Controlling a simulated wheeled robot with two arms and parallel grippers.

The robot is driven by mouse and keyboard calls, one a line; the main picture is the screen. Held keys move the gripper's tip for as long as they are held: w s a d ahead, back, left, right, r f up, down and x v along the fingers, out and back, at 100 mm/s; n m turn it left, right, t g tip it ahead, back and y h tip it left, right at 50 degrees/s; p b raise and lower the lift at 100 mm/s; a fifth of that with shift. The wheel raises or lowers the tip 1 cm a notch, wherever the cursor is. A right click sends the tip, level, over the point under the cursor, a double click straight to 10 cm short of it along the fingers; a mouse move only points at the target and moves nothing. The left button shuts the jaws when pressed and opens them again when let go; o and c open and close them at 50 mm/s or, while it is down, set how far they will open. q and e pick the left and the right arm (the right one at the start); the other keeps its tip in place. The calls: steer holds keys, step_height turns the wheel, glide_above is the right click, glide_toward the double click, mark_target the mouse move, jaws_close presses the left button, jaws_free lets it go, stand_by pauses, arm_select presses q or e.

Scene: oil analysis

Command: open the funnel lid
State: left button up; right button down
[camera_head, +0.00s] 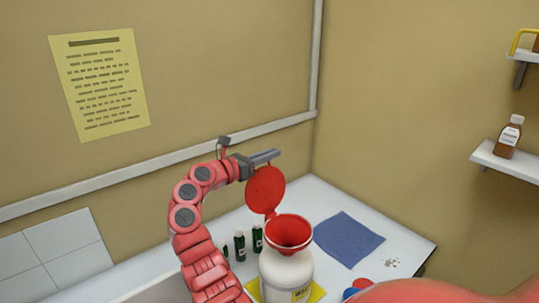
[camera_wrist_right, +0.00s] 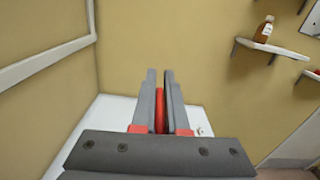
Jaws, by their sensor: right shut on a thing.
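The red funnel (camera_head: 291,233) sits in the mouth of a white bottle (camera_head: 285,272) on the white counter. Its round red lid (camera_head: 265,188) stands raised above the funnel's back left rim, and the funnel's mouth is uncovered. My right gripper (camera_head: 270,156) is at the lid's upper edge, shut on it. In the right wrist view the red lid (camera_wrist_right: 160,111) shows edge-on between the two grey fingers of my right gripper (camera_wrist_right: 160,80). My left gripper is not in view.
The bottle stands on a yellow mat (camera_head: 317,292). Small dark green bottles (camera_head: 240,246) stand left of it. A blue cloth (camera_head: 348,239) lies to the right. A wall shelf (camera_head: 508,163) holds a brown bottle (camera_head: 509,138). The wall is close behind the gripper.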

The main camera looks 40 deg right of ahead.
steer(key=s+m, duration=0.1)
steer(key=s+p, duration=0.1)
steer(key=s+m+p, duration=0.1)
steer(key=shift+s+a+r+m, duration=0.25)
steer(key=shift+s+r+m, duration=0.05)
steer(key=shift+s, duration=0.1)
steer(key=c, duration=1)
jaws_free()
steer(key=shift+o, duration=0.2)
